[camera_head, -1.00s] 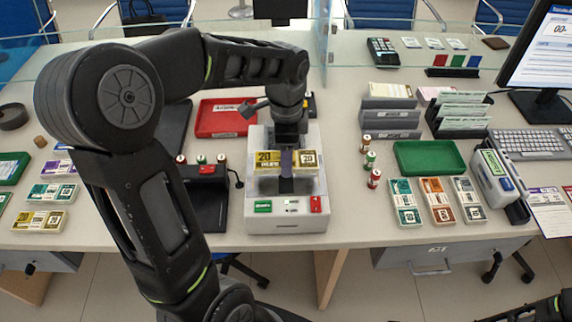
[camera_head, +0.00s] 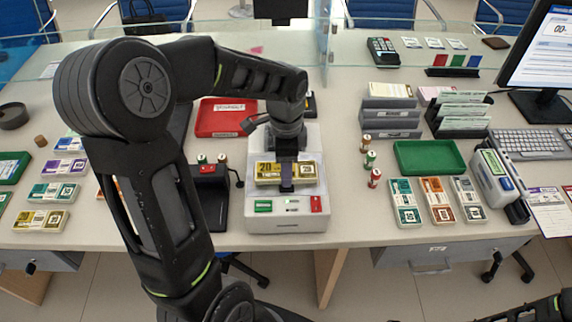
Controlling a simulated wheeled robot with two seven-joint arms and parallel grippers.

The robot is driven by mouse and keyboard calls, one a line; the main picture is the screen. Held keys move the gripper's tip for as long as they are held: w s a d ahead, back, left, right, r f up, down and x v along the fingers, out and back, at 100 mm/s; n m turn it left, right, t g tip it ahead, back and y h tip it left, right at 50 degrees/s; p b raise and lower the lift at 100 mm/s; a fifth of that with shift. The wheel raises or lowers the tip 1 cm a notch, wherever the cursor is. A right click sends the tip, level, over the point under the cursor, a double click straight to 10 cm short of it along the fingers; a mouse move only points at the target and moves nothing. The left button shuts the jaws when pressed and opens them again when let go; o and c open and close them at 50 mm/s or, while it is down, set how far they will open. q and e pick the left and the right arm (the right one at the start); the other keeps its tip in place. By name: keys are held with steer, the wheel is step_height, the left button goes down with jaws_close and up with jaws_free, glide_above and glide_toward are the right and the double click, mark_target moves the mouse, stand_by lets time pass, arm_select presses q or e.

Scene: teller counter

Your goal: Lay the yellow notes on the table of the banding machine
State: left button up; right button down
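The yellow notes (camera_head: 267,173), a banded bundle marked 20, are at the white banding machine (camera_head: 286,222), over its table. My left gripper (camera_head: 287,178) comes down from above with its fingers across the middle of the bundle and looks shut on it. The gripper hides the middle of the bundle, and I cannot tell whether its underside touches the machine's table. Green and red buttons show on the machine's front. Only a dark part of my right arm shows in the bottom right corner; its gripper is out of view.
A red tray (camera_head: 221,132) lies behind the machine to the left, and a black device (camera_head: 208,205) stands beside it. More note bundles, including a yellow one (camera_head: 40,220), lie at the left. Several bundles and a green tray (camera_head: 401,171) are at the right.

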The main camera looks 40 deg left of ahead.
arm_select(q)
steer(key=o, duration=1.4)
steer(key=shift+o, duration=0.2)
steer(key=shift+r, duration=0.1)
step_height(320, 180, up, 12)
steer(key=shift+d, duration=0.1)
